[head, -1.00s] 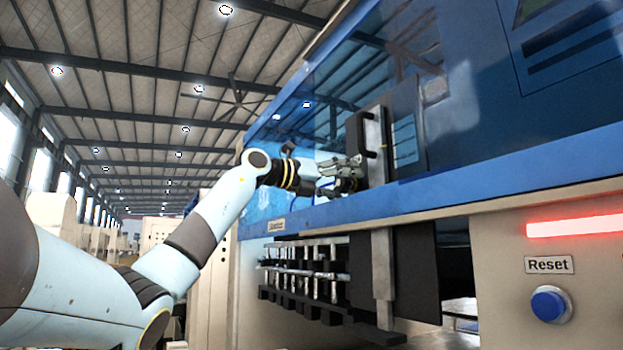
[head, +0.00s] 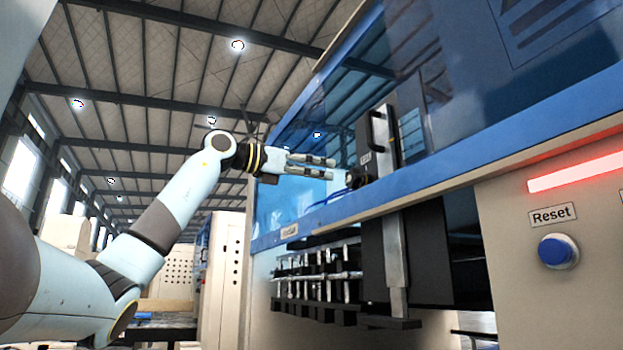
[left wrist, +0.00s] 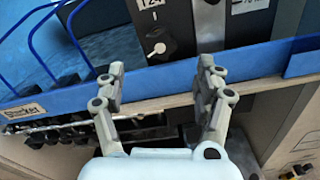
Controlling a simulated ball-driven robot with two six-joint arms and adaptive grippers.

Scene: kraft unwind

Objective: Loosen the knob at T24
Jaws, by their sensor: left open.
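The knob at T24 (left wrist: 161,45) is black with a white pointer mark, on a dark upright block under a white label (left wrist: 152,4) that is partly cut off and seems to read T24. In the head view the knob (head: 356,178) sits low on the block, right of my left gripper (head: 331,168). My left gripper is open and empty, its fingers pointing at the block with a gap before the knob. In the left wrist view its two fingers (left wrist: 160,82) stand apart below the knob. My right gripper is out of view.
A blue machine rail (head: 440,165) runs below the block. Blue hoses (left wrist: 75,32) and another dark knob (left wrist: 69,80) are left of the knob in the wrist view. A rack of metal rods (head: 318,270) hangs below. A blue Reset button (head: 558,252) is at right.

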